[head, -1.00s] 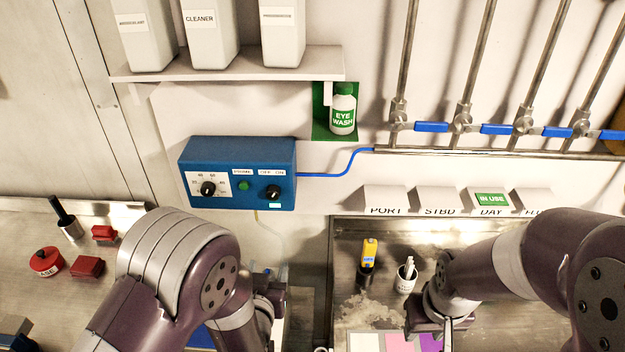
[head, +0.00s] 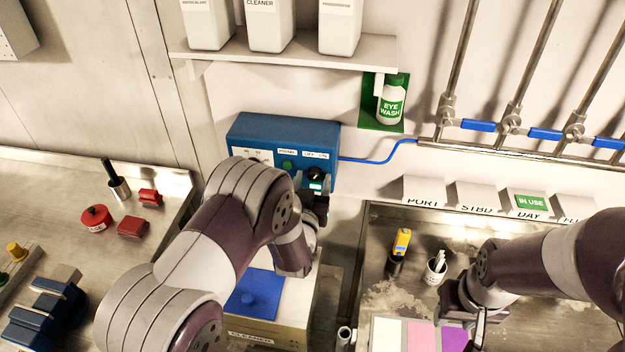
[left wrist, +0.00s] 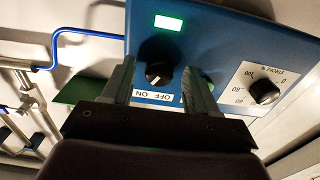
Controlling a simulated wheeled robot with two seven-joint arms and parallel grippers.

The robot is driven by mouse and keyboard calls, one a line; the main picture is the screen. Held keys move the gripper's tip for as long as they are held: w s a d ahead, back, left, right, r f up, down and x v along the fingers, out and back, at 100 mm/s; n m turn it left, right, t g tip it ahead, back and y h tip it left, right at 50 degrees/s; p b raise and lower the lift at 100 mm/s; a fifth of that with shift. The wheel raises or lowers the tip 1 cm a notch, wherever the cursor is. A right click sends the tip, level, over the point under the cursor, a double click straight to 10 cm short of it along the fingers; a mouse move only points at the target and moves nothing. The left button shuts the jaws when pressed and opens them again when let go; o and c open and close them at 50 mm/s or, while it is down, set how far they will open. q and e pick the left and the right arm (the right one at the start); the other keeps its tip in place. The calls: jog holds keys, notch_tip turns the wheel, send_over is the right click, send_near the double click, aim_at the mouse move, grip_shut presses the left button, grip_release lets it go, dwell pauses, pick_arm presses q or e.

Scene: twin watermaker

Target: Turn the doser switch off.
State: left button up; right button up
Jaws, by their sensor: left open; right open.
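The blue doser box (head: 262,128) is on the back wall. Its black switch knob (head: 316,173) is at the right of its face; in the left wrist view the knob (left wrist: 159,74) shows upside down beside its ON/OFF label (left wrist: 153,96). A pale mark on the knob appears to point toward the ON side. A small greenish-white panel (left wrist: 168,22) glows near it. My left gripper (head: 316,188) is at the box; in the left wrist view its open fingers (left wrist: 159,68) straddle the knob, contact unclear. My right gripper (head: 468,318) is open and empty over the right counter.
A dial (left wrist: 263,91) and a green button (head: 288,165) share the box face. An eye wash bottle (head: 391,104) hangs above right, beneath a shelf (head: 290,52) of white containers. A blue tube (head: 380,158) leaves the box. A cleaner box with a blue lid (head: 255,292) stands below.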

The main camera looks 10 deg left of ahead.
pick_arm(q)
jog(key=c, duration=1)
jog(key=shift+c, duration=0.2)
jog(key=shift+f+n+b, duration=0.2)
jog(key=shift+n+b, duration=0.8)
jog(key=shift+b, duration=0.15)
jog(key=n+b, duration=0.7)
jog(key=shift+d, duration=0.1)
jog(key=shift+r+n+b, duration=0.15)
jog(key=shift+n+b, duration=1.35)
jog(key=shift+b, duration=0.35)
